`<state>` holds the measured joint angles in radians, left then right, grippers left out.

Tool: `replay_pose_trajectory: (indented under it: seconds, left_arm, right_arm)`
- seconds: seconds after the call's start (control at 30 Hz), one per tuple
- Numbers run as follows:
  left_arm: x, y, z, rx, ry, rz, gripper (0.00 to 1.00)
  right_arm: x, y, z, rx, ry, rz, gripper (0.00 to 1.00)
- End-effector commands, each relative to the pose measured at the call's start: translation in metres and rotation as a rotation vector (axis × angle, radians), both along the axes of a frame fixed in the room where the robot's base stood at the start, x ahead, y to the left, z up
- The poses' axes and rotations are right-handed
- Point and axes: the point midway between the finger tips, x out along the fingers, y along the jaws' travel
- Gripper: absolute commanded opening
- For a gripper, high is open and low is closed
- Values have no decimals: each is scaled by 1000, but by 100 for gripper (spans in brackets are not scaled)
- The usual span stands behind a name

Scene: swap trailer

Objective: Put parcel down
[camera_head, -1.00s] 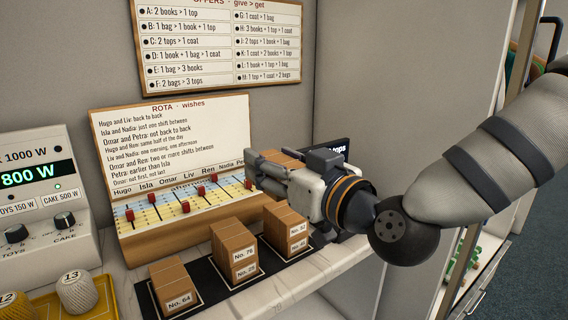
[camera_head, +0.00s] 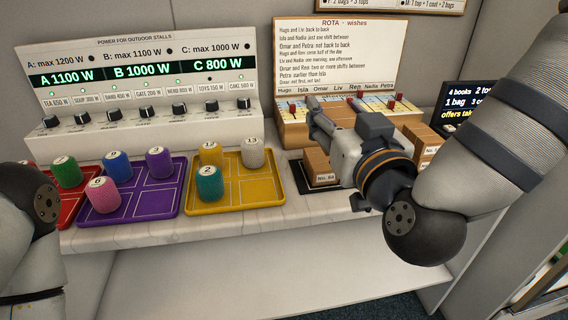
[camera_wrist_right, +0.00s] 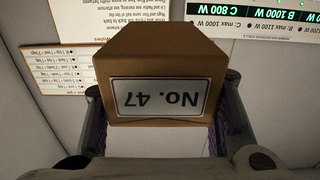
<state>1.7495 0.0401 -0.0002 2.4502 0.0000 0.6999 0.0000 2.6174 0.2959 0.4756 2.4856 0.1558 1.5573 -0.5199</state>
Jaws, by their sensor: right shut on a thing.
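My right gripper (camera_head: 325,122) is shut on a brown cardboard parcel (camera_wrist_right: 160,75) with a white label reading No. 47. In the right wrist view the label is upside down and a finger stands on each side of the box. A parcel marked No. 64 (camera_head: 318,166) sits on that mat, partly below the gripper. More parcels (camera_head: 425,137) show right of the gripper. My left gripper is out of view.
Yellow (camera_head: 245,203), purple (camera_head: 165,205) and red (camera_head: 66,212) trays with numbered spools stand left of the mat. The power panel (camera_head: 140,90) is behind them. The rota board (camera_head: 375,55) with red sliders stands behind the parcels. A dark screen (camera_head: 463,100) is at the right.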

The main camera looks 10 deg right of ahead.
Motion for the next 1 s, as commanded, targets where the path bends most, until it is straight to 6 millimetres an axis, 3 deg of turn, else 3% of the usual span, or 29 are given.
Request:
replay_pose_trajectory:
  seconds: [0.07,0.2,0.3,0.57,0.7,0.93,1.0]
  left_arm:
    - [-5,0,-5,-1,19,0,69]
    - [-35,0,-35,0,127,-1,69]
    - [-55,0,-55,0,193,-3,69]
    - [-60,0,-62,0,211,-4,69]
    - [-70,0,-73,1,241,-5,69]
    - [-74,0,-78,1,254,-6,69]
    - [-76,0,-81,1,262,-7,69]
  right_arm:
    - [3,-1,-6,0,7,-7,18]
    - [18,-4,-27,2,28,-10,18]
    - [27,-6,-30,2,19,-9,18]
    - [94,-18,-49,-1,7,-11,18]
    - [117,-22,-82,-1,9,-8,18]
    - [136,-25,-100,-1,2,-8,18]
    - [139,-25,-113,-2,6,-7,18]
